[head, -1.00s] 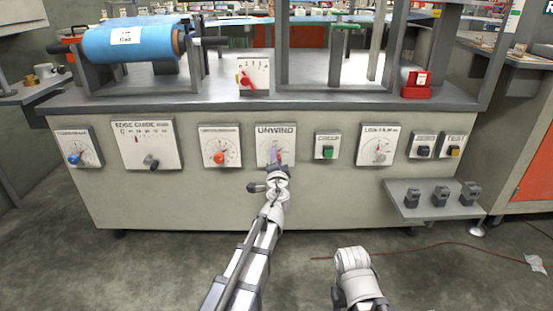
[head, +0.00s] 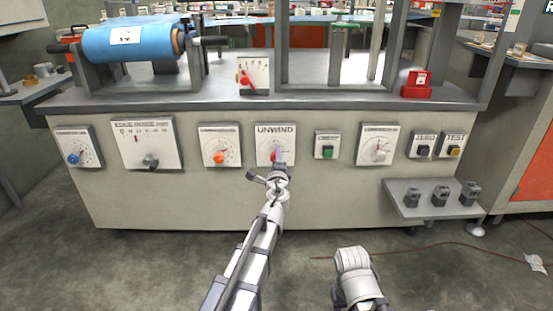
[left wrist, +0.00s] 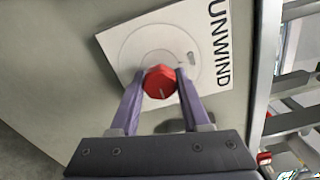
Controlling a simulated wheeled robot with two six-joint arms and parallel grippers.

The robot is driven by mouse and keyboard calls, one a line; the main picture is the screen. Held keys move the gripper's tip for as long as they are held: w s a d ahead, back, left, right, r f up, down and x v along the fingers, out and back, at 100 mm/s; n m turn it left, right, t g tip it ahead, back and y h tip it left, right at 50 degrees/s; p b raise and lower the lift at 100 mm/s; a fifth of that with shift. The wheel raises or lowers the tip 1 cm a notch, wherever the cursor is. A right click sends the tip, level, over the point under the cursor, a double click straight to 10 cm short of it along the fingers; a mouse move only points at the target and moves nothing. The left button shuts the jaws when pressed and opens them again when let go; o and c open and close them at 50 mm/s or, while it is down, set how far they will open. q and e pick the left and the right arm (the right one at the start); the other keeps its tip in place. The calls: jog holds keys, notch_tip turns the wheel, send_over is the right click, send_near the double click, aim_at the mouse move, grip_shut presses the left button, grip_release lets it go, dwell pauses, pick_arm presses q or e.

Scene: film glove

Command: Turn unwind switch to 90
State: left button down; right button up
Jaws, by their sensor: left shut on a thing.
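The unwind panel (head: 267,136) is a white plate marked UNWIND on the front of the grey machine. Its red knob (left wrist: 160,82) sits on a round dial and shows large in the left wrist view. My left gripper (head: 278,156) reaches up to this panel, with its purple fingers on either side of the knob and shut on it. A light pointer mark shows on the knob's face. In the head view the fingers partly hide the knob, and the dial numbers are too small to read. My right arm shows low in the head view, but its fingertips cannot be seen.
Other dial panels flank it, with an orange knob (head: 219,158) to the left and a green button (head: 327,152) to the right. A small shelf (head: 400,192) juts out at the lower right. A blue film roll (head: 130,41) lies on top.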

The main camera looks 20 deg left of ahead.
pick_arm(q)
jog(key=shift+d, duration=0.1)
dwell(0.3)
jog(key=shift+c, duration=1.9)
grip_release()
jog(key=v, duration=0.8)
jog(key=shift+r, duration=0.15)
